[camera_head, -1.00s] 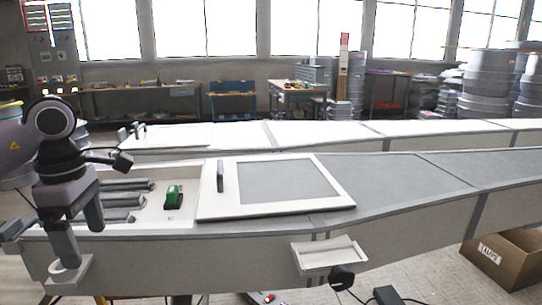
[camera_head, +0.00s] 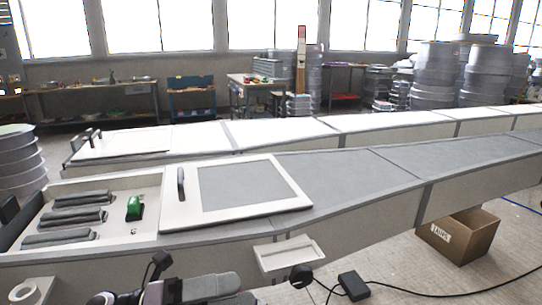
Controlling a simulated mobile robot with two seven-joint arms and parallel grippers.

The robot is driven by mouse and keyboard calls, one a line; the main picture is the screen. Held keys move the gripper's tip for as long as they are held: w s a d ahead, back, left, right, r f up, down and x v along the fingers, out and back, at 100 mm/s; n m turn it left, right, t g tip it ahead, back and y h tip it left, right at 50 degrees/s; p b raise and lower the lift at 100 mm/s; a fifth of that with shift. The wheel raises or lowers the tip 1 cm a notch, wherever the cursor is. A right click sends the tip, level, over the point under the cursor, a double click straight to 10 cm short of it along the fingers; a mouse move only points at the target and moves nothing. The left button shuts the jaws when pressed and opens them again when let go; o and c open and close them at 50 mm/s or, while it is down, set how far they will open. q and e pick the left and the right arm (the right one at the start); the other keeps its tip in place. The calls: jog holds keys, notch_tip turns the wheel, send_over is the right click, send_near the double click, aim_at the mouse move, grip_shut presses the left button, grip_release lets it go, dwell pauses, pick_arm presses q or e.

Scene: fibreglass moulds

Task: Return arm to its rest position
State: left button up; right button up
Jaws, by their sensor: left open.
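My left gripper (camera_head: 225,291) is at the bottom edge of the view, left of centre, with its lower part cut off by the frame. Its grey and black body lies low in front of the near mould and is clear of the green tool and the panel. It is open, and I see nothing held in it. My right gripper is not in view.
The long near mould (camera_head: 360,205) crosses the view, with a tray of grey rolls (camera_head: 75,215), a green tool (camera_head: 134,208) and a framed panel (camera_head: 240,190) on it. A small white tray (camera_head: 288,255) juts from its side. A cardboard box (camera_head: 460,236) stands on the floor at right.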

pick_arm(q)
jog(key=w+a+f+n+t+y+p, duration=0.1)
jog(key=a+f+n+t+y, duration=0.45)
jog(key=n, duration=0.85)
jog(key=w+a+f+n+t+y+p, duration=0.1)
jog(key=a+f+n+t+y, duration=0.2)
jog(key=f+n+t+y, duration=0.85)
jog(key=s+a+f+n+g, duration=0.2)
jog(key=s+f+n+g, duration=0.2)
jog(key=s+f+n, duration=0.1)
jog(key=s+a+f+n+g+y+p, duration=0.1)
jog(key=s+a+f+n+g, duration=0.2)
jog(key=s+f+n, duration=0.3)
jog(key=shift+s+a+n+g, duration=0.35)
jog(key=shift+s+g, duration=0.55)
jog(key=shift+s, duration=0.25)
